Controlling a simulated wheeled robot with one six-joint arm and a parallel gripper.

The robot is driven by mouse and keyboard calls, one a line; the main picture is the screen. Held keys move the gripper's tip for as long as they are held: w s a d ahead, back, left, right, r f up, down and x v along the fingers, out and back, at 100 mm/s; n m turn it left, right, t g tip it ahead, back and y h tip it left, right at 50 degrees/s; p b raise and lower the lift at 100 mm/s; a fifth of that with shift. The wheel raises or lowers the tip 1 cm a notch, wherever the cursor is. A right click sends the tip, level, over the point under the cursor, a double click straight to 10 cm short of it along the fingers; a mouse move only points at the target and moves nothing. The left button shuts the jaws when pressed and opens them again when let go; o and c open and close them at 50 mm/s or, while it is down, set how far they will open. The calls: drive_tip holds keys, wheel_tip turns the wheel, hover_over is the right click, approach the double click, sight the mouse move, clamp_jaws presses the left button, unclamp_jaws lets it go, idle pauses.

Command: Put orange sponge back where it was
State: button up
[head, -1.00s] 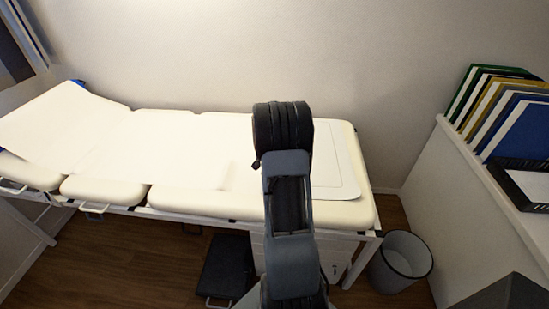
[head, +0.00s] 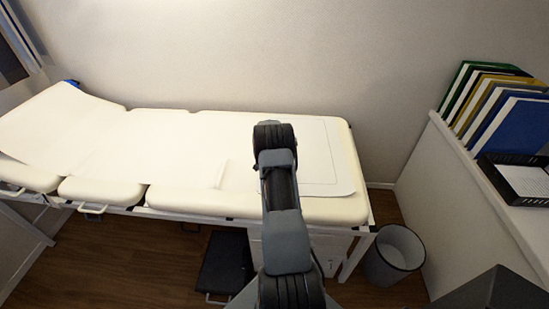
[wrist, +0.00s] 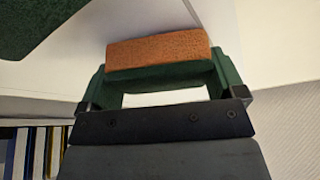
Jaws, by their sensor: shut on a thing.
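The orange sponge (wrist: 158,48) shows in the wrist view, with a dark green layer along its lower side. My gripper (wrist: 160,74) is shut on it, one dark green finger at each end of it. A pale surface lies behind the sponge; I cannot tell whether the sponge touches it. In the head view my arm hides the gripper and the sponge. The arm reaches over the right part of a padded couch (head: 180,202), where a white sheet with a thin drawn outline (head: 325,150) lies.
A dark green textured thing (wrist: 35,22) fills the wrist view's upper left corner. A grey bin (head: 393,255) stands on the floor right of the couch. Folders (head: 500,108) and a black tray (head: 515,182) sit on the right-hand ledge.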

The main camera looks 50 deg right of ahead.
drive_tip(key=shift+f, duration=0.25)
drive_tip(key=shift+f+b, duration=0.2)
drive_tip(key=shift+b, duration=0.15)
drive_tip(key=o, duration=0.6)
drive_tip(key=shift+r, duration=0.1)
